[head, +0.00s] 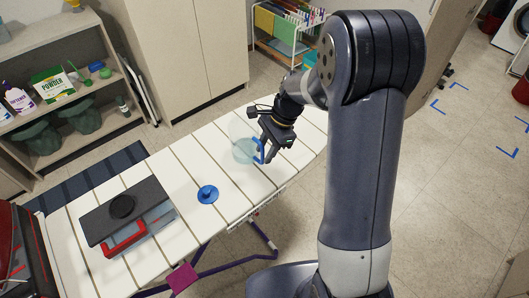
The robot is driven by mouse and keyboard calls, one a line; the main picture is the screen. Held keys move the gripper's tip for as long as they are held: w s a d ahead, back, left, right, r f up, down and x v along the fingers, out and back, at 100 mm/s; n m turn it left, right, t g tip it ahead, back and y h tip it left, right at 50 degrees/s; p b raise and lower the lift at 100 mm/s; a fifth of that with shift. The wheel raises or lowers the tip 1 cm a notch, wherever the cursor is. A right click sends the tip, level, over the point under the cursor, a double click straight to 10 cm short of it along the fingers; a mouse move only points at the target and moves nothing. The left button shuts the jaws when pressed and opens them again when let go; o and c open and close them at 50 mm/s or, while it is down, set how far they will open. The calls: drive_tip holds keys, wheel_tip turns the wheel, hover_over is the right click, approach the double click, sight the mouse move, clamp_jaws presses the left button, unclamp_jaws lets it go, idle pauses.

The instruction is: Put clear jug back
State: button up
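The clear jug (241,148) is see-through with a bluish lower part and a blue handle on its right side. It appears to stand upright on the white slatted ironing board, right of the board's middle. My gripper (264,151) points down at the jug's handle from the right, with its fingers at or very close to it. The fingers are small and overlap the handle, so I cannot tell whether they are closed on it.
A round blue lid-like piece (208,194) lies on the board (172,165). A clear box with a black lid (124,208) and red handle stands at its left. A shelf (60,106) with bottles and a powder box stands at the back left.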

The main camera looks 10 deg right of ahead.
drive_tip(key=v, duration=1)
drive_tip(key=shift+r+b, duration=0.3)
drive_tip(key=shift+r, duration=0.05)
